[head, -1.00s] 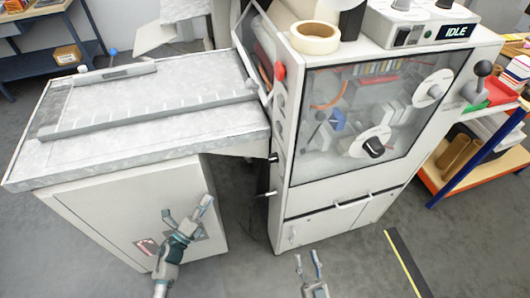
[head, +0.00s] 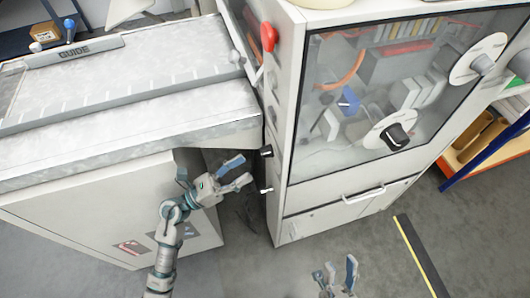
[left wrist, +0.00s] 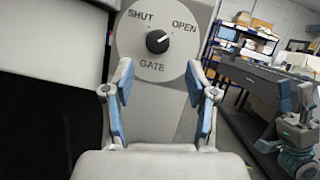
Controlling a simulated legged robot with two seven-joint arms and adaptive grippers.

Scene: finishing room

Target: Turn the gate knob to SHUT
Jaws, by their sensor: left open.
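The gate knob (left wrist: 157,41) is a black round knob on a pale dial plate (left wrist: 158,60) in the left wrist view. The plate reads SHUT at upper left, OPEN at upper right and GATE below. The knob's white mark points up and right, toward OPEN. My left gripper (left wrist: 160,72) is open and empty, its fingertips apart on either side below the knob and not touching it. In the head view my left gripper (head: 241,172) is beside the machine's left side, near a small black knob (head: 266,151). My right gripper (head: 340,266) is open and empty at the bottom edge.
The machine cabinet (head: 335,195) has a window with dials and a drawer handle (head: 363,195). A grey work table (head: 130,125) with a GUIDE bar stands left, its edge close above my left gripper. A red-knobbed lever (head: 268,37) rises at the cabinet's corner.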

